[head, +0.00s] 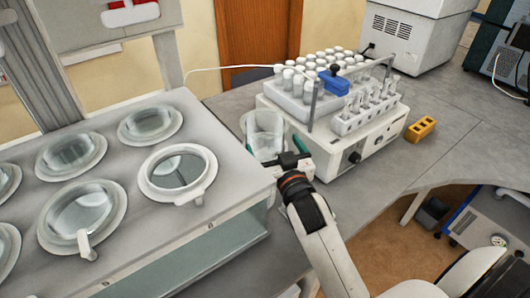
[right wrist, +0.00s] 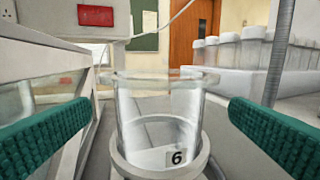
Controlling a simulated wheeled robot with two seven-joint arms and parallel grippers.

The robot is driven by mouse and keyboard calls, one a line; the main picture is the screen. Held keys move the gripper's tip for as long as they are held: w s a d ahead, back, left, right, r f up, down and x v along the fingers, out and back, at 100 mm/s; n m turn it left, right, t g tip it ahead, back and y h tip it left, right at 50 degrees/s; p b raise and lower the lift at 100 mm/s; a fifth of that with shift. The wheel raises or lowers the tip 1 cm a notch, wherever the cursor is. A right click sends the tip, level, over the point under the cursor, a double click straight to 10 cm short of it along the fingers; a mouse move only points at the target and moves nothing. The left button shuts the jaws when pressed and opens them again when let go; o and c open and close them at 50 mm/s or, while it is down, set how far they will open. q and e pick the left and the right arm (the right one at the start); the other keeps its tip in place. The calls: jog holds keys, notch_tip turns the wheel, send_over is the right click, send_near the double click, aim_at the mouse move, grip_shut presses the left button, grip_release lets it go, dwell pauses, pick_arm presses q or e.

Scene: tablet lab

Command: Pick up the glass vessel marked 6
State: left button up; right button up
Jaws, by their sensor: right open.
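The glass vessel marked 6 (right wrist: 160,110) stands upright in the middle of the right wrist view, with a black 6 on a white label low on its front. A pale ring surrounds its lower part. In the head view the vessel (head: 264,132) stands between the glass-sided bath and the shaker. My right gripper (right wrist: 165,125) is open, with one green finger on each side of the vessel and a visible gap on both sides. In the head view my right gripper (head: 277,156) is close in front of the vessel. My left gripper is not in view.
A bath with several lidded round openings (head: 228,190) stands close on the left. The white shaker (head: 365,150) with racks of capped tubes is close on the right. A yellow block (head: 420,129) lies beyond it. Grey bench (head: 460,140) is bare at the right.

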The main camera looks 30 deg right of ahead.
aim_at(271, 151)
notch_tip(271, 151, down, 3)
jog(key=shift+r+b, duration=0.1)
jog(key=shift+b, duration=0.8)
jog(key=shift+w, duration=0.2)
jog(key=w, duration=0.2)
jog(key=w+p, duration=0.1)
jog(key=w, duration=0.1)
jog(key=w+d, duration=0.1)
jog(key=w, duration=0.1)
jog(key=shift+p, duration=0.4)
jog(key=shift+w+d+f, duration=0.15)
jog(key=shift+w+f, duration=0.05)
jog(key=shift+w, duration=0.35)
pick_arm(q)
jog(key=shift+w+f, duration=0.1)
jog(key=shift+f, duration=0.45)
pick_arm(e)
jog(key=shift+r, duration=0.1)
jog(key=c, duration=1)
